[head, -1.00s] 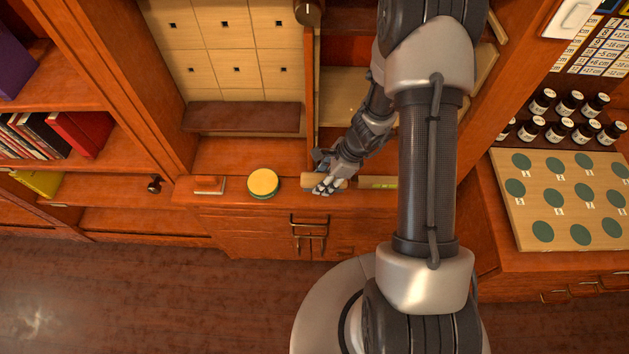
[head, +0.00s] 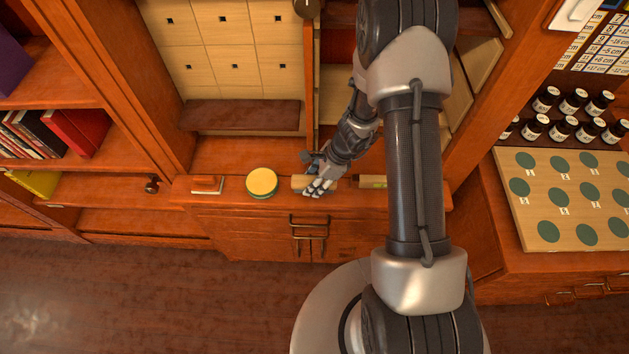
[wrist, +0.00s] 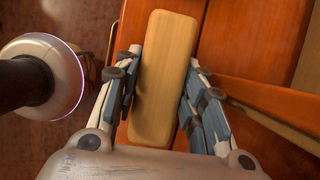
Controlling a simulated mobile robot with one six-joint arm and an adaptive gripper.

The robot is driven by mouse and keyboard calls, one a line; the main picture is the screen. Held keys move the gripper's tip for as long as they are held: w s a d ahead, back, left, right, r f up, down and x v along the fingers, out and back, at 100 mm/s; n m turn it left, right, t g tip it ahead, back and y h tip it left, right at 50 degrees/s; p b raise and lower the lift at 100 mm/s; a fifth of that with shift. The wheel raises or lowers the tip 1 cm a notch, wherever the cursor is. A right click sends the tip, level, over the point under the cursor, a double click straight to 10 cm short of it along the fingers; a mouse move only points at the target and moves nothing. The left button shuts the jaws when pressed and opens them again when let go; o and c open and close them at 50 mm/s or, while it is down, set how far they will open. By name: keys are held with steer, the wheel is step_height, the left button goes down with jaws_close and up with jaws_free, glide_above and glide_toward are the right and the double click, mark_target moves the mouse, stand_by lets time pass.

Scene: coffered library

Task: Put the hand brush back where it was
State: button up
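The hand brush, seen as a long pale wooden block with rounded ends, is between the fingers of my gripper (wrist: 160,95) in the wrist view, where its broad top (wrist: 165,60) faces the camera. The fingers lie close along both long sides and appear shut on it. In the head view my gripper (head: 318,187) is over the front of the wooden counter (head: 230,212), and the brush (head: 300,182) shows partly behind the fingers. Its underside is hidden. I cannot tell whether it touches the counter or is just above it.
A round yellow-topped green tin (head: 262,182) stands just left of the brush. Further left is a small orange-topped block (head: 207,185). An upright divider (head: 312,80) rises behind. The counter's front edge is close.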

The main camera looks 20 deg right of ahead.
steer(key=o, duration=0.4)
steer(key=shift+r, duration=0.1)
steer(key=shift+r+p, duration=0.2)
steer(key=shift+p, duration=0.1)
steer(key=p+v, duration=0.5)
steer(key=v, duration=0.7)
steer(key=s+a+r+n, duration=0.2)
steer(key=r+n, duration=0.2)
steer(key=r, duration=0.3)
steer(key=s+a+r+n+t+h, duration=0.1)
steer(key=s+a+r+n, duration=0.15)
steer(key=r, duration=0.45)
steer(key=s+a+r+n, duration=0.1)
steer(key=r+n, duration=0.4)
steer(key=r, duration=0.2)
steer(key=s+r+n+h, duration=0.1)
steer(key=s+r+n, duration=0.2)
steer(key=s, duration=0.2)
steer(key=s+r+n+t+h, duration=0.1)
steer(key=s+r+n, duration=0.2)
steer(key=s, duration=0.1)
steer(key=s+d+r+n+t+h, duration=0.1)
steer(key=s+r+n, duration=0.3)
steer(key=s, duration=0.1)
steer(key=shift+s, duration=0.3)
